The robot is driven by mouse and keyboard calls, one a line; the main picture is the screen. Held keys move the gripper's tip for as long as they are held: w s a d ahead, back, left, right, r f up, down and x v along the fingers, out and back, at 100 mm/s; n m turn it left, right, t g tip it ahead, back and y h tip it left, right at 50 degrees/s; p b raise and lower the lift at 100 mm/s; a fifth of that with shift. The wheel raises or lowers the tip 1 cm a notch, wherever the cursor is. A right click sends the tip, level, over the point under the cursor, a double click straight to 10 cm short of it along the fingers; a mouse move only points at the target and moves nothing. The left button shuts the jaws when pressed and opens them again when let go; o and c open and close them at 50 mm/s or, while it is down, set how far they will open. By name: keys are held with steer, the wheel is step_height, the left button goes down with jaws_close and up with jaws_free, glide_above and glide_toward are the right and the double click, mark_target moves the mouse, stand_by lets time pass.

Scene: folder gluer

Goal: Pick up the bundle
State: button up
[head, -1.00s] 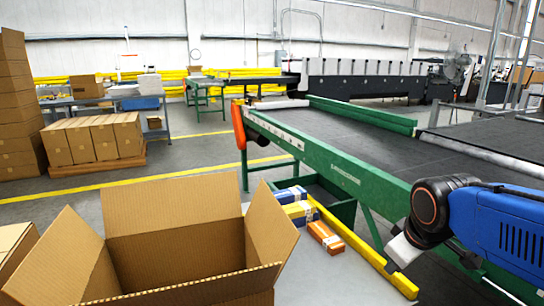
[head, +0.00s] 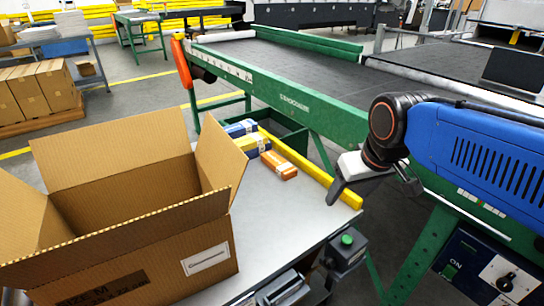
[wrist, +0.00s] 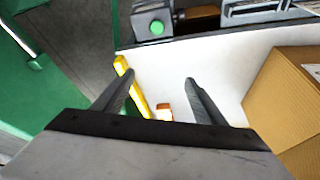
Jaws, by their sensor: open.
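Three small bundles lie in a row on the grey worktable (head: 300,205), along its yellow rail (head: 318,170). The nearest is an orange bundle (head: 279,165) with a white band. Behind it are a yellow-and-blue bundle (head: 251,146) and a blue bundle (head: 240,128). My gripper (head: 372,188) is open and empty, to the right of the bundles and above the rail's near end. In the wrist view, a small part of the orange bundle (wrist: 163,112) shows between my fingers (wrist: 158,80); the rest is hidden behind the gripper body.
A large open carton (head: 150,270) stands on the table left of the bundles, its flap close to them. The green-framed conveyor (head: 290,100) runs behind. A green button box (head: 346,250) sits at the table's front edge. A control panel (head: 490,275) is at lower right.

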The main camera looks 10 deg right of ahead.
steer(key=w+a+r+n, duration=0.15)
steer(key=w+r, duration=0.25)
steer(key=w, duration=0.6)
steer(key=n+g, duration=0.3)
glide_above(278, 161)
steer(key=shift+m+y, duration=0.25)
steer(key=shift+y, duration=0.05)
steer(key=f, duration=1.2)
steer(key=shift+s+d+f, duration=0.2)
steer(key=shift+s+d, duration=0.15)
steer(key=shift+s, duration=0.05)
steer(key=shift+w+a+f, duration=0.1)
steer(key=shift+a+f, duration=0.05)
steer(key=shift+f, duration=1.25)
steer(key=shift+a+f, duration=0.15)
steer(key=shift+f, duration=1.2)
steer(key=c, duration=1.2)
